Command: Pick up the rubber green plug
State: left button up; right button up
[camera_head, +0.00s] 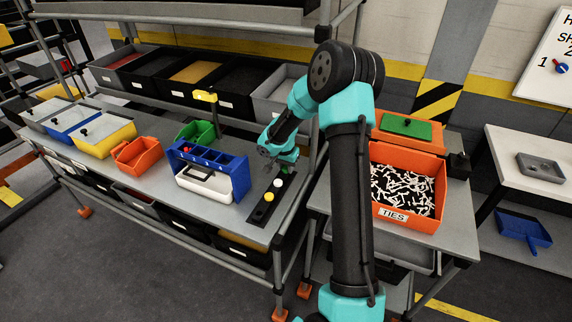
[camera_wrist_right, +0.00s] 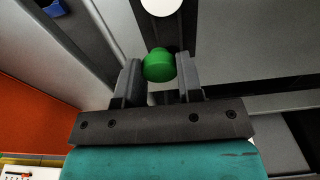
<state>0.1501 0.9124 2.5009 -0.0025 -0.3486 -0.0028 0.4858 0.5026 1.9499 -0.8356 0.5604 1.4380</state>
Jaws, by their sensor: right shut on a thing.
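The green plug (camera_wrist_right: 159,65) is a small round green piece. In the right wrist view it sits between the two grey fingers of my right gripper (camera_wrist_right: 158,72), which is shut on it. In the head view my right gripper (camera_head: 277,163) is low over the back end of a dark strip (camera_head: 258,213) at the right end of the bench. I cannot tell whether the plug still touches the strip. A white plug (camera_head: 278,182) and a yellow plug (camera_head: 269,197) are on the strip; a white round top (camera_wrist_right: 161,5) shows beyond the green plug. My left gripper is not in view.
A blue holder (camera_head: 240,178) with a white case stands left of the strip. Green (camera_head: 195,133) and orange (camera_head: 137,154) bins are further left. A shelf post stands close behind my right arm. An orange TIES bin (camera_head: 408,150) is on the right table.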

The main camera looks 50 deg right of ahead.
jog(key=s+a, duration=0.5)
jog(key=a, duration=0.1)
jog(key=s+a+r, duration=0.1)
jog(key=s+a, duration=0.2)
jog(key=shift+s+a+r, duration=0.1)
jog(key=shift+s+a, duration=0.2)
jog(key=shift+a, duration=0.1)
